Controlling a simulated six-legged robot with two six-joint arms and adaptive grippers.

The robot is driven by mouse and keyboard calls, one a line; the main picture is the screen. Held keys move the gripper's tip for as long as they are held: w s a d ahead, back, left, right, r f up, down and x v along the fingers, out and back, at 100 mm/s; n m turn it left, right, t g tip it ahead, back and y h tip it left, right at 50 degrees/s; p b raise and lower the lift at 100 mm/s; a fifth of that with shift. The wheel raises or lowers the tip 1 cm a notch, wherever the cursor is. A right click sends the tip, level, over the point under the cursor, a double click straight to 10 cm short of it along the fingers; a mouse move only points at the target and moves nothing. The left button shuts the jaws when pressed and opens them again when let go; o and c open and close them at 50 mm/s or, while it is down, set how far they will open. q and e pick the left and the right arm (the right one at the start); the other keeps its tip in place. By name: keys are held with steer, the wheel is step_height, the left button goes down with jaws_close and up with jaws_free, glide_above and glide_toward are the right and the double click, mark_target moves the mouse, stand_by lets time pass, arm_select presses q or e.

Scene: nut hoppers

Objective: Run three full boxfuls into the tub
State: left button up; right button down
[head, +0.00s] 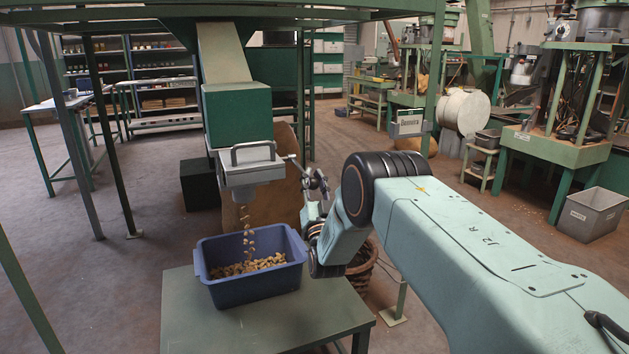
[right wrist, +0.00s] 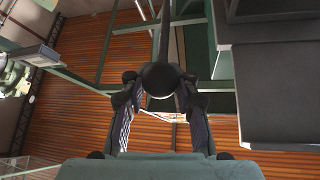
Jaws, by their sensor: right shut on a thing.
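A green hopper (head: 238,113) with a grey metal measuring box (head: 250,172) under it stands left of centre. Nuts (head: 247,230) are falling in a stream from the box's bottom into the blue tub (head: 254,291). The tub stands on a green table (head: 318,314) and holds a layer of nuts on its floor. My right gripper (head: 315,188) is beside the box on its right. In the right wrist view its fingers are shut around a dark ball knob (right wrist: 160,79) on a lever rod (right wrist: 164,35). The box's inside is hidden. My left gripper is not in view.
My right arm covers the lower right. A brown basket (head: 362,268) stands behind the table, partly hidden by my arm. A steel frame post (head: 435,75) stands behind my arm. A grey crate (head: 592,214) lies on the floor at far right. The floor at left is mostly clear.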

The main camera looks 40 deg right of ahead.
steer(key=shift+a+f+y, duration=0.2)
steer(key=shift+f, duration=0.35)
steer(key=shift+a+f+y, duration=0.2)
steer(key=shift+f, duration=0.3)
steer(key=c, duration=1.4)
jaws_free()
steer(key=shift+c, duration=0.2)
steer(key=o, duration=0.3)
steer(key=shift+w, duration=0.2)
steer(key=shift+o, duration=0.7)
steer(key=shift+d, duration=0.1)
steer(key=shift+s+d+r, duration=0.1)
steer(key=shift+s+r, duration=0.1)
steer(key=shift+r, duration=0.05)
steer(key=shift+s+f, duration=0.2)
steer(key=shift+f, duration=0.1)
steer(key=v, duration=1.1)
steer(key=shift+s+a, duration=0.15)
steer(key=shift+a, duration=0.15)
